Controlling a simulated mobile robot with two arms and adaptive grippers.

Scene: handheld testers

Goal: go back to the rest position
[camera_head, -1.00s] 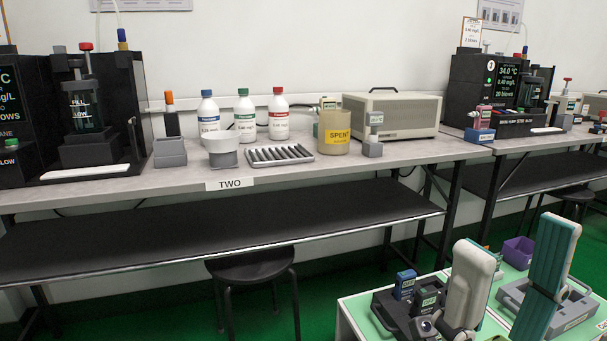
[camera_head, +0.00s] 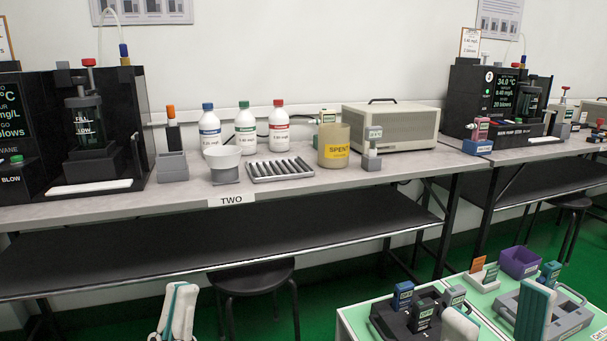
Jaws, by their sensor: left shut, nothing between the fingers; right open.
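Neither gripper shows in the head view. A white and teal link of my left arm (camera_head: 178,312) stands at the bottom left, in front of the bench. Two links of my right side show at the lower right: a white one (camera_head: 460,326) and a teal one (camera_head: 534,310), both in front of the green-topped trolley (camera_head: 352,318). On the trolley, a black tray (camera_head: 385,318) holds a blue handheld tester (camera_head: 403,294) and dark and grey ones (camera_head: 423,313). Another blue tester (camera_head: 551,272) stands at the trolley's right.
Bench TWO carries three bottles (camera_head: 245,130), a white funnel cup (camera_head: 223,160), a rack of dark rods (camera_head: 279,168), a SPENT beaker (camera_head: 334,147) and a beige box (camera_head: 392,128). A black stool (camera_head: 252,277) stands below. A purple bin (camera_head: 519,262) is on the trolley.

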